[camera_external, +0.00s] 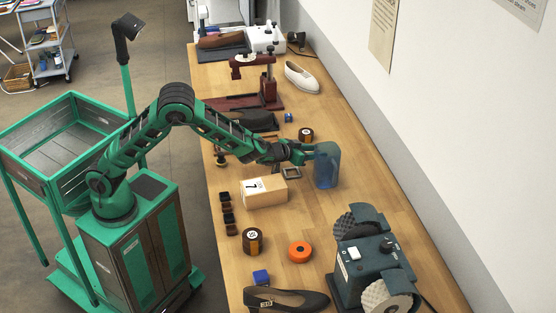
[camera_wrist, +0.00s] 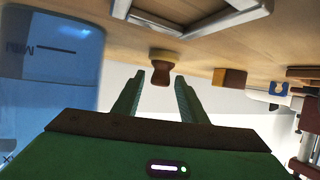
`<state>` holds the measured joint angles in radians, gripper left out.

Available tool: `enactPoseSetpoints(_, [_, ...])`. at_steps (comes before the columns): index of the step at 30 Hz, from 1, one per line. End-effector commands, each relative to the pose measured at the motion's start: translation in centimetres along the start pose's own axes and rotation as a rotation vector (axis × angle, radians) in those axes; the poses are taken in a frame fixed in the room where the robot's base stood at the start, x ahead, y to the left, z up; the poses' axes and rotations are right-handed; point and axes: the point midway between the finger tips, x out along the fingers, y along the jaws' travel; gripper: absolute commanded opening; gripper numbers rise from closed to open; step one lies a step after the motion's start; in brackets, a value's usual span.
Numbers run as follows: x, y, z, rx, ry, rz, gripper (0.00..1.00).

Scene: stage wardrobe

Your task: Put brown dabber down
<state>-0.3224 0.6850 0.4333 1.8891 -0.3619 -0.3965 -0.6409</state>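The brown dabber (camera_wrist: 161,68), a small knob with a narrow waist, shows in the wrist view, which is upside down. It appears to stand upright on the wooden table, its wide end against the tabletop. My gripper (camera_wrist: 160,78) has its two green fingers apart, with the dabber in line with the gap at or just beyond the tips. A slim gap shows on each side of it. In the external view my gripper (camera_external: 308,151) is low over the table beside the blue bottle; I cannot make out this dabber there.
The blue bottle (camera_external: 327,168) is close beside my gripper, also large in the wrist view (camera_wrist: 50,75). A square metal frame (camera_external: 291,173), a cardboard box (camera_external: 264,192) and a striped tin (camera_external: 306,134) are near. Another small brown knobbed item (camera_external: 221,158) stands by the left edge.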

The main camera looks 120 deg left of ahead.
Motion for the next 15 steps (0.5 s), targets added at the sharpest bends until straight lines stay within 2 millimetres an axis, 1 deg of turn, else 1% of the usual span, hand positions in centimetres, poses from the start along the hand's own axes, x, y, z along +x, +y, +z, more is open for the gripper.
enactPoseSetpoints(6, [-4.2,0.2,-0.1,0.001,0.001,0.004,0.39])
enactPoseSetpoints(7, [-4.6,0.2,-0.5,-0.002,0.003,0.004,0.39])
enactPoseSetpoints(9, [-5.0,0.1,-2.1,-0.004,0.006,0.003,0.39])
enactPoseSetpoints(15, [-6.2,0.2,-5.0,-0.002,0.003,0.002,0.39])
